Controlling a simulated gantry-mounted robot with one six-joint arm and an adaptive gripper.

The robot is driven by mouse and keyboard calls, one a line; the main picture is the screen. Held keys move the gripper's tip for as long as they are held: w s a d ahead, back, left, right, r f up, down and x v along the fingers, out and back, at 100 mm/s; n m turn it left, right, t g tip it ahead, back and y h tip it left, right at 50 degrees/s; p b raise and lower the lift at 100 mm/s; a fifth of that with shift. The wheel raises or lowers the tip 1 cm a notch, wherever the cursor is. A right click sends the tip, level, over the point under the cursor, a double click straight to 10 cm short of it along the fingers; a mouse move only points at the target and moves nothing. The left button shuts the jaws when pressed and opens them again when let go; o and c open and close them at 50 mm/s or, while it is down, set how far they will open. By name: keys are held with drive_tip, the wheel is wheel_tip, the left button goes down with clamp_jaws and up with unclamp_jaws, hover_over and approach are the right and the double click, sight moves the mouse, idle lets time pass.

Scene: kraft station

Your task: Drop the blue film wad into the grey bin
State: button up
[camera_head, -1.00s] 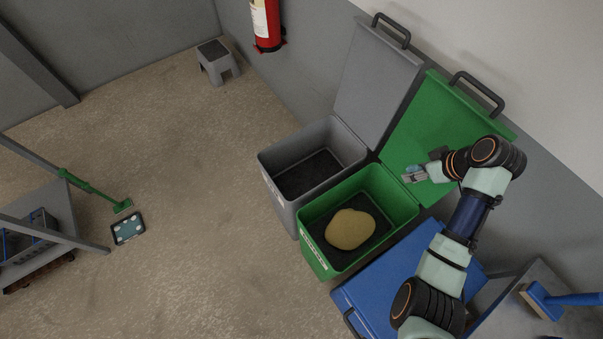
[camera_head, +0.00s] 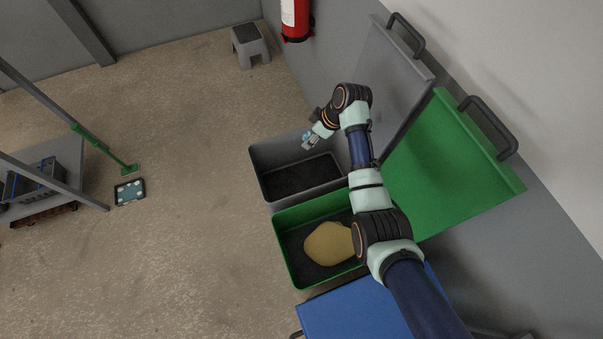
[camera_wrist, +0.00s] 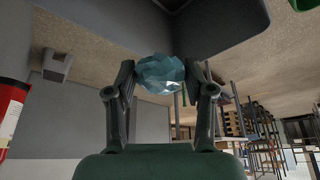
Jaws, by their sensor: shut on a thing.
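The blue film wad (camera_wrist: 160,74) is a crumpled, pale blue ball between the two fingers of my gripper (camera_wrist: 162,90) in the wrist view. My gripper is shut on it. In the head view my gripper (camera_head: 309,142) is above the far side of the grey bin (camera_head: 256,178), near its back rim, with a little of the blue wad (camera_head: 306,134) showing. The grey bin is open, with its grey lid (camera_head: 385,75) leaning up against the wall. Its dark floor looks empty, though my arm covers part of the bin.
The open green bin (camera_head: 283,244) beside it holds a tan lump (camera_head: 329,244). A blue bin lid (camera_head: 345,312) is nearer. A grey step stool (camera_head: 250,46) and a red extinguisher (camera_head: 295,18) are at the back.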

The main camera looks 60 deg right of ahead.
wheel_tip(320, 180, down, 6)
drive_tip(key=b, duration=0.6)
drive_tip(key=o, duration=0.8)
drive_tip(key=shift+r, duration=0.1)
drive_tip(key=v, duration=1.2)
